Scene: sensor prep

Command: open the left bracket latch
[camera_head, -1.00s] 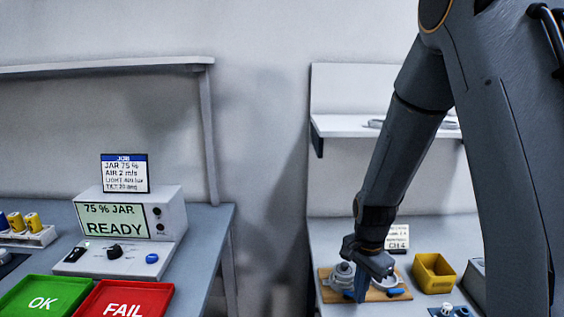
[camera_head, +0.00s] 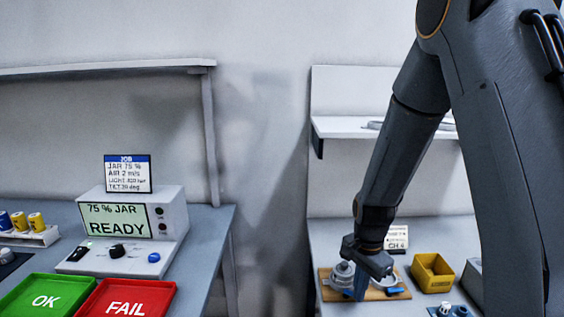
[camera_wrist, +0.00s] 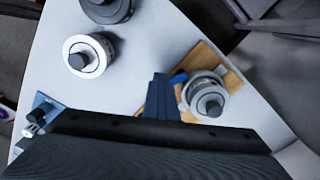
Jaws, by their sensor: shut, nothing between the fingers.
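My gripper (camera_head: 361,294) is shut and empty, pointing down at a wooden board (camera_head: 382,296) on the right-hand bench. On the board, a round grey fixture (camera_head: 342,274) stands left of my fingers. In the wrist view my shut fingers (camera_wrist: 161,80) reach over the board (camera_wrist: 211,56), close beside a blue lever (camera_wrist: 179,77). The round fixture with a dark knob (camera_wrist: 208,101) stands right of them there. My fingers partly hide the blue part, so I cannot tell its position or whether they touch it.
A yellow bin (camera_head: 433,272) stands right of the board, with a small card (camera_head: 397,238) behind it. The wrist view shows round grey pieces (camera_wrist: 88,55) nearby. The left bench holds a READY panel (camera_head: 120,220) and green (camera_head: 42,297) and red (camera_head: 126,300) trays.

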